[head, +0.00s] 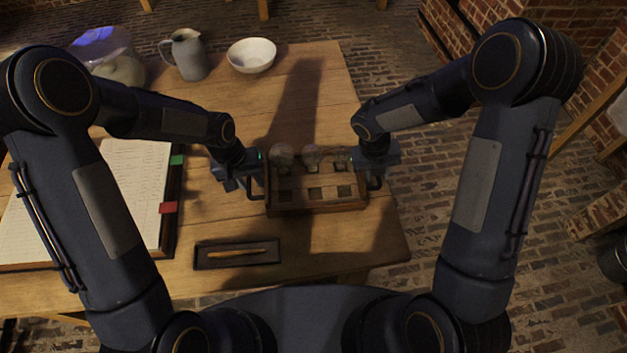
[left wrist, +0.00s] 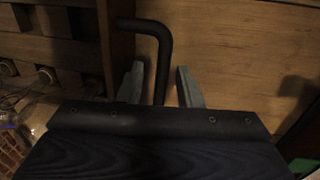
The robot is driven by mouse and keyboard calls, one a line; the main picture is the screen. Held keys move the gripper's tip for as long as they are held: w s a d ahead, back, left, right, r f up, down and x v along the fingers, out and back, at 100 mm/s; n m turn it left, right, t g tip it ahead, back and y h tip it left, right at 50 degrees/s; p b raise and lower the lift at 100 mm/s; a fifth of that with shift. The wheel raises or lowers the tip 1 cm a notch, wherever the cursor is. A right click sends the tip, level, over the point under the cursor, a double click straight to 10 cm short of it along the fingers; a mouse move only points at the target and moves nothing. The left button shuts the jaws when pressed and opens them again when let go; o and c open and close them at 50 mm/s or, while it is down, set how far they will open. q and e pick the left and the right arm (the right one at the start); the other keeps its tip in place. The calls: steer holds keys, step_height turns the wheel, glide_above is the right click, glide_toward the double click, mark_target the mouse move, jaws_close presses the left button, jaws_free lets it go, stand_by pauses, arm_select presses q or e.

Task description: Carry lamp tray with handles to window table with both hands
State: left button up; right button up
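The lamp tray (head: 318,207) is a wooden tray with compartments and a dark handle at each end. It sits on the wooden table near the right front corner. Several glass bulbs (head: 311,154) stand along its back side. My left gripper (head: 254,180) is at the left handle. In the left wrist view its two fingers (left wrist: 157,88) are apart, with the black handle (left wrist: 160,62) between them and a gap visible on the right side. My right gripper (head: 374,178) is at the right handle, and its fingers are too small and dark to read.
The wooden table (head: 310,95) also holds an open ledger (head: 135,190), a pen case (head: 237,253), a grey jug (head: 188,55), a white bowl (head: 252,55) and a glass jar (head: 115,62). Brick floor (head: 450,180) is open to the right.

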arm_select(q)
jaws_close()
arm_select(e)
jaws_close()
arm_select(q)
steer(key=shift+r, duration=0.1)
arm_select(e)
steer(key=shift+r, duration=0.1)
